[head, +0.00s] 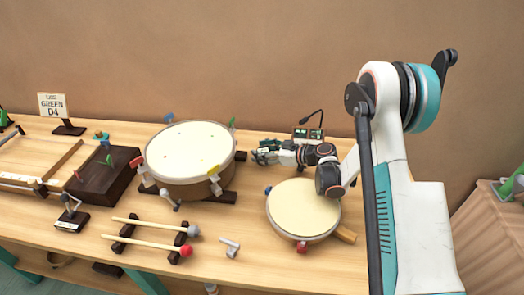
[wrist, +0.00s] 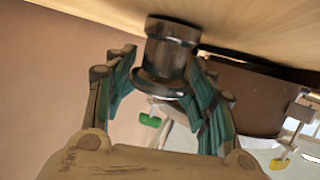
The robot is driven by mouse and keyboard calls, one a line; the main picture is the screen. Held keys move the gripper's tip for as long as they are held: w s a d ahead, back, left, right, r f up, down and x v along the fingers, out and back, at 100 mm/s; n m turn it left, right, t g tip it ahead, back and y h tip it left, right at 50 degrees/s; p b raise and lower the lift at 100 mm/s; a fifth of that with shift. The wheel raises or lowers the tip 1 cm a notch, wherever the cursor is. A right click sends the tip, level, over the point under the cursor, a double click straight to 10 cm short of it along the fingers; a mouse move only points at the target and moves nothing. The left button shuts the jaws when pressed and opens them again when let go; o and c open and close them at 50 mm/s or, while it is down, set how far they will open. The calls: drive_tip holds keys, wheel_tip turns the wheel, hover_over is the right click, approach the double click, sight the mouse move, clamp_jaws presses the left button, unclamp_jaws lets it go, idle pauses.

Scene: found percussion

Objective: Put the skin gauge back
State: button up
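My gripper (head: 264,153) reaches left, low over the back of the table, between the large drum and the small drum. In the wrist view its two teal finger pads (wrist: 162,70) lie against both sides of a dark, flanged metal cylinder (wrist: 168,50), which looks like the skin gauge. The wrist view is upside down, with the wooden table top (wrist: 240,22) along its upper edge. The gauge's end is at or very close to the table; I cannot tell whether it touches. In the head view the gripper mostly hides the gauge.
The large drum (head: 190,146), with coloured clamps, stands left of my gripper. The small drum (head: 302,208) stands in front, under my wrist. A device with green displays (head: 307,133) is behind. Two mallets (head: 150,232) lie on a rack at front left. A grey T-shaped key (head: 230,247) lies in front.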

drive_tip(key=shift+o, duration=0.3)
drive_tip(key=shift+s+f, duration=0.2)
drive_tip(key=shift+f, duration=0.15)
drive_tip(key=shift+w+r, duration=0.1)
drive_tip(key=shift+r, duration=0.15)
drive_tip(key=p+v, duration=0.1)
drive_tip(key=v, duration=0.2)
drive_tip(key=p+v, duration=0.1)
drive_tip(key=v, duration=0.3)
drive_tip(key=r+p+v, duration=0.1)
drive_tip(key=p+v, duration=0.1)
drive_tip(key=v, duration=0.1)
drive_tip(key=shift+d+r, duration=0.15)
drive_tip(key=shift+d, duration=0.1)
drive_tip(key=shift+s+d+r, duration=0.15)
drive_tip(key=shift+s+d, duration=0.25)
drive_tip(key=shift+d, duration=0.15)
